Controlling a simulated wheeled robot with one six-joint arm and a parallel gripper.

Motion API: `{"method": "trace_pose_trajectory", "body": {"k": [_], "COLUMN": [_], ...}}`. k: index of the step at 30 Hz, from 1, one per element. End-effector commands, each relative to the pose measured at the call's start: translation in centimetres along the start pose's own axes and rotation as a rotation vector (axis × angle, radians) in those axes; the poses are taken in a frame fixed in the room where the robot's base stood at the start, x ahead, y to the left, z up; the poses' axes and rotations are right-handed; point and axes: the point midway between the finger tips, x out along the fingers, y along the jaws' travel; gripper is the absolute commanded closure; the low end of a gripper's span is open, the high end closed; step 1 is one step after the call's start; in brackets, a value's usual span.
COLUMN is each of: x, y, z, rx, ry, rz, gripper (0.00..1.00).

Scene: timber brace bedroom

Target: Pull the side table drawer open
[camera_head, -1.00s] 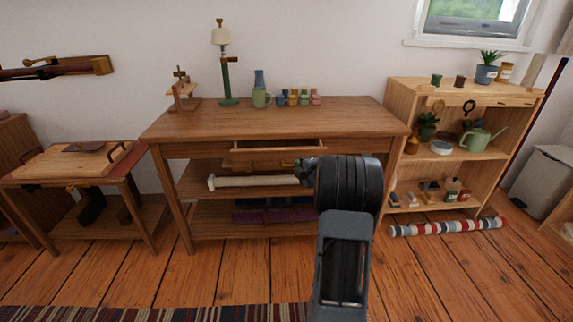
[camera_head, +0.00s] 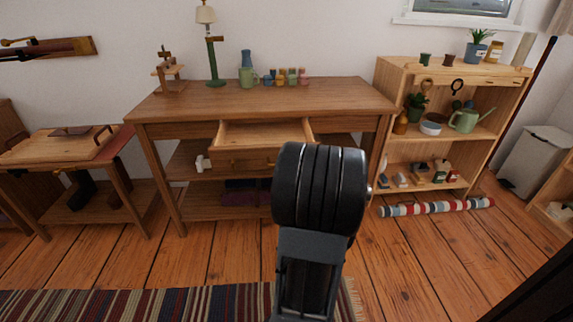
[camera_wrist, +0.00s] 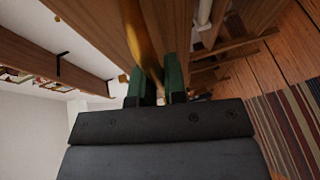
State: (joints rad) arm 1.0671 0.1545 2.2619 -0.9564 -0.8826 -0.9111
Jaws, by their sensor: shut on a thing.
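The wooden side table (camera_head: 350,95) stands against the wall. Its drawer (camera_head: 240,160) is pulled out, with the inside showing from above and looking empty. In the wrist view, the green fingertips of my gripper (camera_wrist: 158,80) are closed around a brass-coloured handle (camera_wrist: 143,40) on the drawer front. In the head view my own arm hides the gripper and the right part of the drawer front.
A green lamp (camera_head: 214,60), a green mug (camera_head: 246,77) and several small coloured pots stand on the table top. A shelf unit (camera_head: 395,80) is on the right, with a striped roll (camera_head: 435,208) on the floor before it. A striped rug (camera_head: 150,305) lies in front.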

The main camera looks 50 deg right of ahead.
Motion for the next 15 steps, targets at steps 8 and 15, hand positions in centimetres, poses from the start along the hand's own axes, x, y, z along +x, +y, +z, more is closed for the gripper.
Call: {"method": "trace_pose_trajectory", "body": {"k": [8,15], "x": [0.03,0.09], "y": [0.00,0.01], "z": [0.05,-0.10], "rx": [0.000,0.000], "ry": [-0.003,0.001], "rz": [-0.001,-0.001], "gripper": [0.70,0.63]}}
